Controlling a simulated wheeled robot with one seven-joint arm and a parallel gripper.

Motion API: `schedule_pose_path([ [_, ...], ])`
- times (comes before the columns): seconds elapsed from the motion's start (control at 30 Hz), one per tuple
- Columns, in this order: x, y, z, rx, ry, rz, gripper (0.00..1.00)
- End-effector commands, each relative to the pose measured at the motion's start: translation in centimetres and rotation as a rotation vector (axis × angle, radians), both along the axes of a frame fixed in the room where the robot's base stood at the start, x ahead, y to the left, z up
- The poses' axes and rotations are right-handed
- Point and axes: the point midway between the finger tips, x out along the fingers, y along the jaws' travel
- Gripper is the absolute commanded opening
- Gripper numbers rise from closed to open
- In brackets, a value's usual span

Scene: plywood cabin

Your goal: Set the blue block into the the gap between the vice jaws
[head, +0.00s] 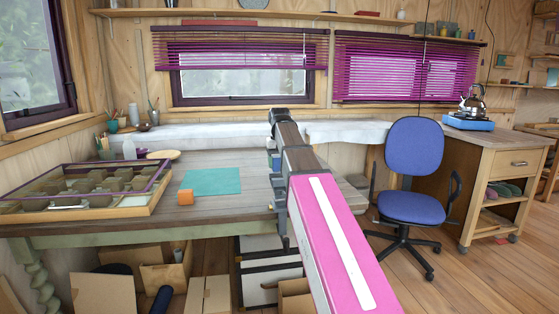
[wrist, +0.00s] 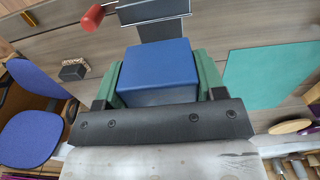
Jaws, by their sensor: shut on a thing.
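The blue block (wrist: 158,68) is in my gripper (wrist: 160,72), between its two green fingers, in the wrist view. The fingers are shut on its sides. Just beyond the block is a dark grey metal piece (wrist: 154,12) with bright edges, which looks like part of the vice. The block hides some of it, and I cannot make out the gap between the jaws. In the head view, a bit of the blue block (head: 275,160) shows beside my arm above the workbench (head: 235,210). My arm hides most of the vice area there.
A framed tray (head: 150,207) with compartments is at far left. A blue chair (head: 412,170) stands right.

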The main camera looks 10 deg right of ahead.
Motion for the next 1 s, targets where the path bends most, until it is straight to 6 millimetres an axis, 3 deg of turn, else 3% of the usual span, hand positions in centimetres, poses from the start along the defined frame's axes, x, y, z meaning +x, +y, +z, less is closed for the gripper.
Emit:
schedule_pose_path([
  [0.6, 0.0, 0.0, -2.6, 0.000, 0.000, 0.000, 0.39],
  [1.0, 0.0, 0.0, -3.1, 0.000, 0.000, 0.000, 0.39],
])
